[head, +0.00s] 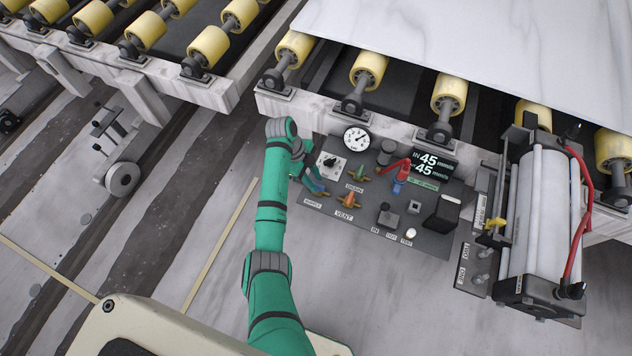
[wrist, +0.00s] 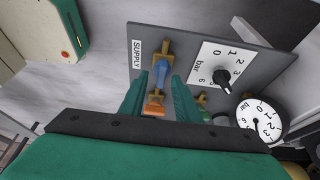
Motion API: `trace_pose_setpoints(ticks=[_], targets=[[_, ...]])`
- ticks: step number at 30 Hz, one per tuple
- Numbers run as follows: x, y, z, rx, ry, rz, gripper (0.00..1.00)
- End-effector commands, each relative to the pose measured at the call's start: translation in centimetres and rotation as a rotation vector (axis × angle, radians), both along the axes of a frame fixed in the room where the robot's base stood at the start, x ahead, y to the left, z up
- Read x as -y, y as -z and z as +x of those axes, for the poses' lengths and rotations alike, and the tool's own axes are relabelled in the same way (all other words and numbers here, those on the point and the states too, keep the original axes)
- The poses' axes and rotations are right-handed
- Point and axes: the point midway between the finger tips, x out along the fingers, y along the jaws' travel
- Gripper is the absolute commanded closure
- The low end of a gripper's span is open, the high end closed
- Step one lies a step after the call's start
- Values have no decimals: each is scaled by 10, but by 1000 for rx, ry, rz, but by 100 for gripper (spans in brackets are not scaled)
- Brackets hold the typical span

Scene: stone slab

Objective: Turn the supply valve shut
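The supply valve has a blue lever on a brass body and sits by the SUPPLY label on the grey panel. In the wrist view its blue lever (wrist: 160,72) lies lengthwise between and just beyond my fingertips, with a gap on each side. In the head view the supply valve (head: 319,189) is partly hidden by my gripper (head: 308,176). My gripper (wrist: 160,84) is open, its two green fingers apart. I cannot tell how deep the lever sits between them.
An orange-handled vent valve (head: 349,199) stands close by, right of the supply valve. A regulator knob (wrist: 222,77) and a round gauge (head: 357,139) are near my gripper.

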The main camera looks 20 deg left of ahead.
Motion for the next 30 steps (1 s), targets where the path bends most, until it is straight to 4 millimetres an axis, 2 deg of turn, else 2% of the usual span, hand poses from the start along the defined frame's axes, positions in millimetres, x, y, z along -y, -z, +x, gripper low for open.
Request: trace_pose_setpoints(ticks=[6,15,19,30], targets=[[7,15,0,0,1,0,70],[8,16,0,1,1,0,70],[8,16,0,1,1,0,100],[8,16,0,1,-29,0,100]])
